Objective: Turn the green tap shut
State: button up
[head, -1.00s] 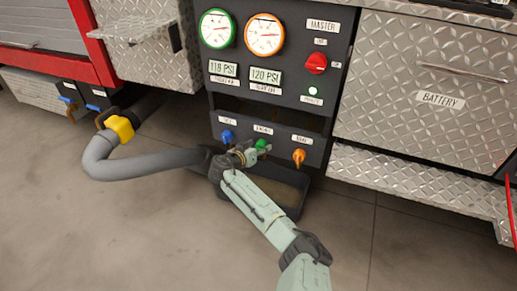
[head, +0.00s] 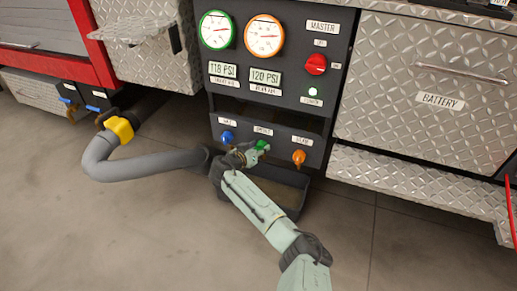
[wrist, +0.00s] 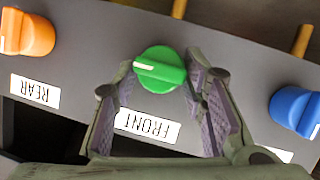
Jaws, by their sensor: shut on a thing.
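A blue tap (head: 227,137) and an orange tap (head: 299,157) flank the green one closely. Two gauges (head: 264,36), digital PSI readouts and a red master switch (head: 315,64) are above. A grey hose (head: 150,165) with a yellow coupling lies to the left.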

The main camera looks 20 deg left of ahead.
jog(key=shift+s+a+f, duration=0.1)
jog(key=shift+a+f, duration=0.05)
jog(key=shift+a, duration=0.05)
jog(key=shift+n+b, duration=0.3)
jog(key=shift+b, duration=0.1)
jog(key=shift+a+f+n+h+b, duration=0.15)
jog(key=shift+n+h+b, duration=0.45)
jog(key=shift+n+h, duration=0.1)
jog(key=n+t+h+b, duration=0.1)
jog(key=n+h+b, duration=0.1)
jog(key=n, duration=0.2)
jog(key=shift+a+f, duration=0.1)
jog(key=shift+a, duration=0.05)
jog(key=n, duration=0.1)
jog(key=n+t+h+b, duration=0.1)
jog(key=n, duration=0.1)
jog(key=n+t, duration=0.1)
jog(key=shift+f+n+b, duration=0.25)
jog(key=shift+n+b, duration=0.05)
jog(key=shift+b, duration=0.05)
jog(key=n, duration=0.2)
jog(key=n+t, duration=0.1)
jog(key=n, duration=0.1)
jog(key=shift+f+t+h+b, duration=0.15)
jog(key=shift+t+h+b, duration=0.15)
jog(key=shift+h, duration=0.1)
jog(key=shift+n, duration=0.3)
jog(key=o, duration=1.1)
